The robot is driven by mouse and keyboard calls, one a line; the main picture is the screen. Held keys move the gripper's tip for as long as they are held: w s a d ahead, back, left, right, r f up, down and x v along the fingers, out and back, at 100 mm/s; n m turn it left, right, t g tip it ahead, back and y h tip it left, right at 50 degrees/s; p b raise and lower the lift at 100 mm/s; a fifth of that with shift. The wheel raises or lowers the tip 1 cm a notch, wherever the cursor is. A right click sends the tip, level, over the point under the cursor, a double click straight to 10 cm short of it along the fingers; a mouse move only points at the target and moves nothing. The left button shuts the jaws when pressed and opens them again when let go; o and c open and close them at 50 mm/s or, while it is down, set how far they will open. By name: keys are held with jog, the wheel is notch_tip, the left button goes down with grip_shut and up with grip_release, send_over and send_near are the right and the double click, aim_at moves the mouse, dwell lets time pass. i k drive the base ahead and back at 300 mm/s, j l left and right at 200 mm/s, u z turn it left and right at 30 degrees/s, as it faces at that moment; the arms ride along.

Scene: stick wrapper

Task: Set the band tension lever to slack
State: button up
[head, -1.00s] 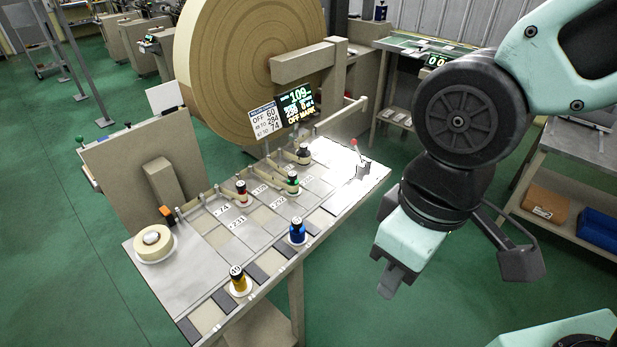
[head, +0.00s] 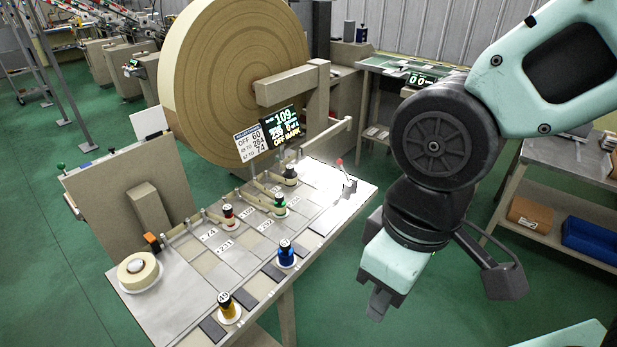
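The band tension lever looks to be the small red-tipped lever (head: 340,165) on the bright plate at the far right end of the bench. It stands nearly upright with a slight tilt. Its setting marks are too small to read. My gripper (head: 378,306) hangs pointing down, to the right of the bench's right edge and nearer to me than the lever. It is apart from the bench and the lever. Its fingers show as one dark piece, so I cannot tell whether they are open or shut.
The bench (head: 200,262) holds several coloured spools, including a blue one (head: 286,254) and a yellow one (head: 227,304), and a cream roll (head: 138,270). A big wound disc (head: 230,80) stands behind.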

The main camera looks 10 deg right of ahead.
aim_at(339, 161)
jog(key=i+u, duration=0.1)
jog(key=i, duration=0.35)
jog(key=i+l+u, duration=0.15)
jog(key=i, duration=0.25)
